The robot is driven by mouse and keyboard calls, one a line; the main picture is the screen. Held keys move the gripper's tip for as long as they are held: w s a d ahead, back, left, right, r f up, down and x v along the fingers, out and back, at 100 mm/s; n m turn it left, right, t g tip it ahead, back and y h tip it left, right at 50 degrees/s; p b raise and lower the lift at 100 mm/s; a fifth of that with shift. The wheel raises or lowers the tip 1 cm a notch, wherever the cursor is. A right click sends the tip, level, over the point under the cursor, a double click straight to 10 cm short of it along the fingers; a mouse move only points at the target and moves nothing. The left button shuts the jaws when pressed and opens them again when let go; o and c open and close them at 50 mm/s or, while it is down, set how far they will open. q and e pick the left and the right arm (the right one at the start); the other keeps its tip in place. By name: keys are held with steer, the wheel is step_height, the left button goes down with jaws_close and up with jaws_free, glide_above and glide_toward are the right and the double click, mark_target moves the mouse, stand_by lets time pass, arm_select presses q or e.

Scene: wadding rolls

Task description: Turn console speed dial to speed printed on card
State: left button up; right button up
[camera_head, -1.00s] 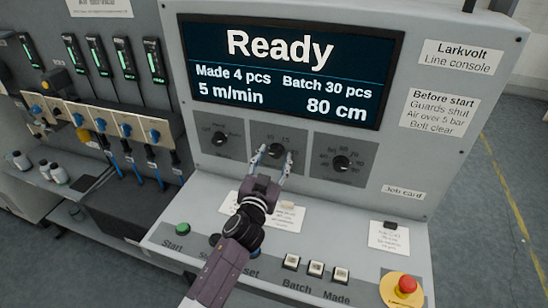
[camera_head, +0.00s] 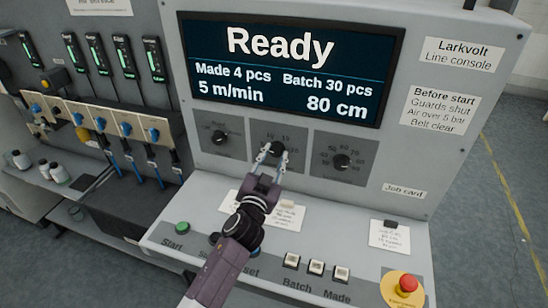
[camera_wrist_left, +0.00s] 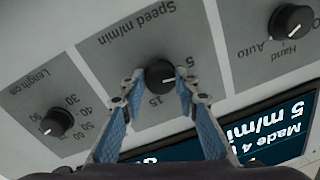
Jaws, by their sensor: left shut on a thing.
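The speed dial (camera_head: 278,149) is the black middle knob on the console front, labelled "Speed m/min" in the left wrist view (camera_wrist_left: 159,74). My left gripper (camera_head: 274,156) is shut on it, one fingertip on each side. The fingers stand on both sides of the knob in the wrist view (camera_wrist_left: 160,80). The screen (camera_head: 290,68) reads "Ready" and 5 m/min. The job card (camera_head: 389,238) is on the console's sloped desk at the right; its print is too small to read. My right gripper is not in view.
A selector knob (camera_head: 219,138) marked Hand and Auto and a length knob (camera_head: 341,161) flank the dial. The desk below has a green Start button (camera_head: 182,228), several white buttons and a red emergency button (camera_head: 407,284). White papers lie under my arm.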

arm_select(q)
steer(key=shift+f+m, duration=0.1)
steer(key=shift+m, duration=0.8)
steer(key=m+b, duration=0.1)
steer(key=m, duration=0.2)
steer(key=shift+m, duration=0.4)
steer(key=shift+a+m, duration=0.1)
steer(key=shift+m, duration=1.1)
steer(key=shift+m+b, duration=0.3)
steer(key=shift+m, duration=0.8)
steer(key=o, duration=1.1)
steer(key=shift+o, duration=0.2)
